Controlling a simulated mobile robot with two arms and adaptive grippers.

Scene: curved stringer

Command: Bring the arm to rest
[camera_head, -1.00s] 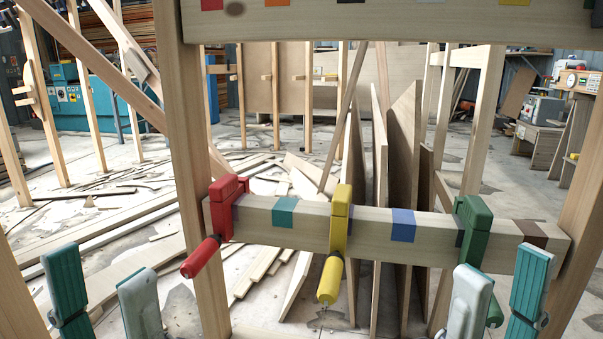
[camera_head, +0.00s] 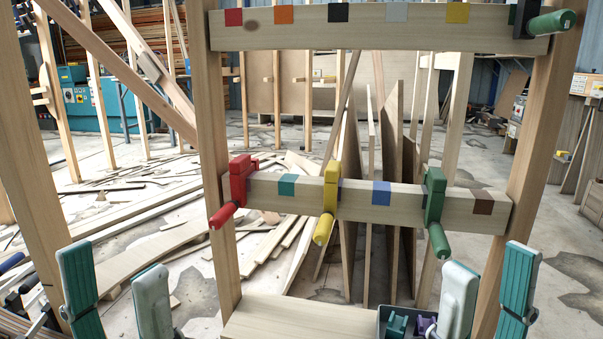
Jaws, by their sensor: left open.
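My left gripper (camera_head: 112,262) is at the lower left, empty, with its teal and pale fingers apart. My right gripper (camera_head: 491,260) is at the lower right, also empty with its fingers apart. Both are in front of a wooden frame. Its lower rail (camera_head: 360,199) carries a red clamp (camera_head: 238,186), a yellow clamp (camera_head: 329,200) and a green clamp (camera_head: 434,205). No gripper touches these clamps. The upper rail (camera_head: 380,35) has colour patches and a green-handled clamp (camera_head: 550,22) at its right end.
A wooden board (camera_head: 300,318) lies low at the front. Beside it is a dark bin (camera_head: 383,320) with teal and purple items, partly behind my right gripper. Frame posts stand on both sides. Upright panels (camera_head: 392,130) and loose planks lie behind.

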